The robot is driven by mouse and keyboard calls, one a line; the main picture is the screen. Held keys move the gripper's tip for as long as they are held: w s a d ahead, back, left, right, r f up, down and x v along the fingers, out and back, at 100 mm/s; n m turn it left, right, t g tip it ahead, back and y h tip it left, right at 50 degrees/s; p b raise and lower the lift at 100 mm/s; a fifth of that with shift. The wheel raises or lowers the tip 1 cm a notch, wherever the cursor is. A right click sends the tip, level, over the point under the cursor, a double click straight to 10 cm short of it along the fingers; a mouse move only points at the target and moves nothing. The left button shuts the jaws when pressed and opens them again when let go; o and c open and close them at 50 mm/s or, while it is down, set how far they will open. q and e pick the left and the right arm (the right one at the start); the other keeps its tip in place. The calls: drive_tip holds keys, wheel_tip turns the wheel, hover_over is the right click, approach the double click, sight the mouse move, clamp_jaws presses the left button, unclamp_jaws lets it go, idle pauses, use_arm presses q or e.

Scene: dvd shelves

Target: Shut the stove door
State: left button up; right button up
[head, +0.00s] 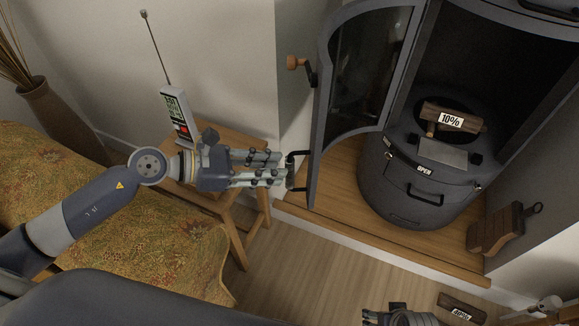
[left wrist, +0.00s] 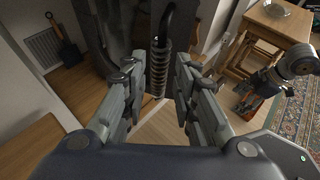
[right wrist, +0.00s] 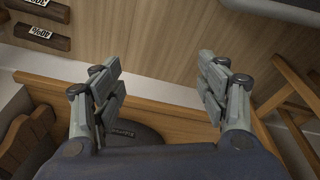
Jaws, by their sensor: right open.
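The stove door (head: 318,130), a dark curved frame with glass, stands swung open on the left of the stove (head: 395,185) in the head view. Its black handle (head: 303,154) sticks out to the left and has a coiled grip (left wrist: 158,72) in the left wrist view. My left gripper (head: 281,170) is at this handle, fingers apart, with the coil between them; whether they touch it I cannot tell. A second, wooden-knobbed handle (head: 294,63) sits higher on the door. My right gripper (right wrist: 152,70) is open and empty, low at the bottom edge of the head view.
A wooden stool (head: 245,215) with a white meter (head: 178,112) stands left of the door. A log (head: 455,117) marked 10% lies inside the stove. A wooden-backed tool (head: 497,228) leans right of the stove. Another log (head: 461,307) lies on the floor.

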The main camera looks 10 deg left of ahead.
sight(289, 169)
use_arm(q)
drive_tip(key=x, duration=0.5)
clamp_jaws()
